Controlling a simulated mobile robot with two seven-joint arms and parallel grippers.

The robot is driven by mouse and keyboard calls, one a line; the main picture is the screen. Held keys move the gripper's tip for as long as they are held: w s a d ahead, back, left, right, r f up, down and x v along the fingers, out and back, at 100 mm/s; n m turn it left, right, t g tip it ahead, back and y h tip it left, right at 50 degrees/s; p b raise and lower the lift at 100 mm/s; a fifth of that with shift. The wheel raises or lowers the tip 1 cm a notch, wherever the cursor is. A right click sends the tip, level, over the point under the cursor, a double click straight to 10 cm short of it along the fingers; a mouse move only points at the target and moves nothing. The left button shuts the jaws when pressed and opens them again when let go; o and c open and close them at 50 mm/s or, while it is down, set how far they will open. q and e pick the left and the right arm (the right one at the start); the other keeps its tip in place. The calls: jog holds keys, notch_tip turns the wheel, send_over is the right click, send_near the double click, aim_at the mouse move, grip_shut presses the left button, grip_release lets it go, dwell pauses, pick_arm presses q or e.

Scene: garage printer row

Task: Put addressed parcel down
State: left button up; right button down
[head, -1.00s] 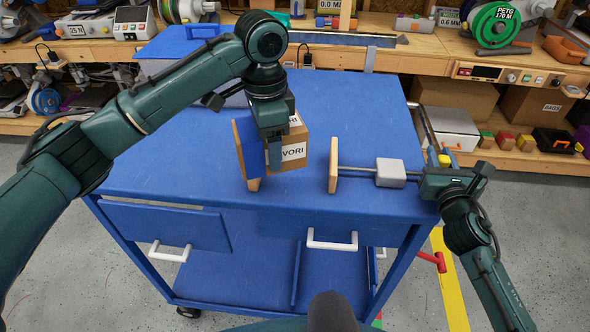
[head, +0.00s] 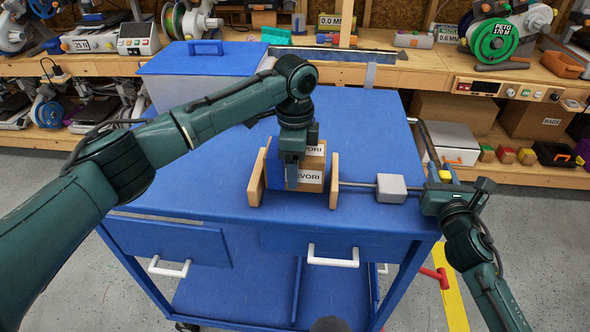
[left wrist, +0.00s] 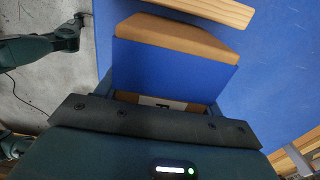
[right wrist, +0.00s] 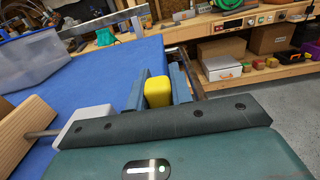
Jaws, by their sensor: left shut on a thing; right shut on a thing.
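The parcel (head: 312,163) is a cardboard box with white labels whose visible letters include "EVORI". It is between two upright wooden plates (head: 257,178) (head: 334,181) on the blue cart. My left gripper (head: 292,186) points down and is shut on the parcel. A blue panel or face (head: 274,165) shows at its left; in the left wrist view (left wrist: 175,65) it is close to the fingers. My right gripper (right wrist: 158,82) is shut on a yellow handle (right wrist: 158,92) at the cart's right. The parcel's underside is hidden, so I cannot tell whether it touches the cart top.
A rod with a grey block (head: 391,187) runs right from the right plate. A large box with a blue lid (head: 205,60) stands at the cart's back left. The blue cart top (head: 370,130) is clear behind the plates. A workbench (head: 420,65) with spools stands behind.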

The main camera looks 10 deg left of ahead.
pick_arm(q)
jog(key=shift+f, duration=1)
jog(key=shift+f, duration=0.1)
jog(key=o, duration=1.2)
notch_tip(320, 180, up, 12)
jog(key=shift+r, duration=0.1)
